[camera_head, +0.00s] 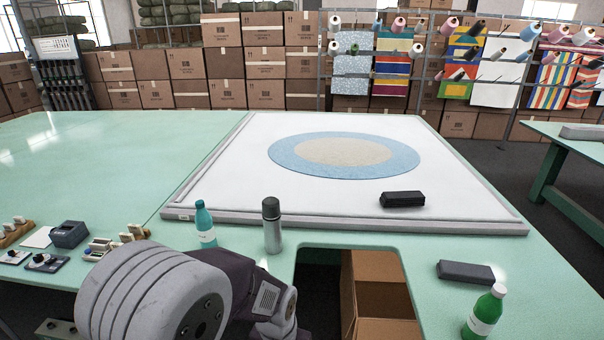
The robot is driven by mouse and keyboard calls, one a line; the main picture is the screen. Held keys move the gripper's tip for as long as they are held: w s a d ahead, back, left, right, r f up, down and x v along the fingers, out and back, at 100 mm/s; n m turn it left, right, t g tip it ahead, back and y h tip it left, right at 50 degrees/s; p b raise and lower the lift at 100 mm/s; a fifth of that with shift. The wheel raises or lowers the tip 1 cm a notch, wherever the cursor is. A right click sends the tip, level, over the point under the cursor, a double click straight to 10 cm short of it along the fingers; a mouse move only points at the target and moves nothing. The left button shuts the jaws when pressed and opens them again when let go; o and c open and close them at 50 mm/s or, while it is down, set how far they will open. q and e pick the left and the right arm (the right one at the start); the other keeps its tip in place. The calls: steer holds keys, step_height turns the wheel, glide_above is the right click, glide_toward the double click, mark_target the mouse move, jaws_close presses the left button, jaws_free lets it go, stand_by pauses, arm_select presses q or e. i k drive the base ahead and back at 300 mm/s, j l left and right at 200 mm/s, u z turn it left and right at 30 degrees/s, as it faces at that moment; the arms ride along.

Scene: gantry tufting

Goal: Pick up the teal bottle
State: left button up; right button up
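The teal bottle (205,224) stands upright on the green table (100,150), near its front edge and left of centre. It has a teal cap and a pale label. A grey and dark arm link of mine fills the lower left, just in front of the bottle and close to its base in the picture. Neither of my grippers shows in this view.
A steel flask (272,228) stands right of the teal bottle. A green bottle (485,312) and a dark case (466,272) are at the right. A black case (402,199) lies on the framed white cloth (230,180). A cut-out with a cardboard box (380,268) opens at the front.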

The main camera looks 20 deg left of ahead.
mark_target(203, 220)
steer(key=u, duration=1.6)
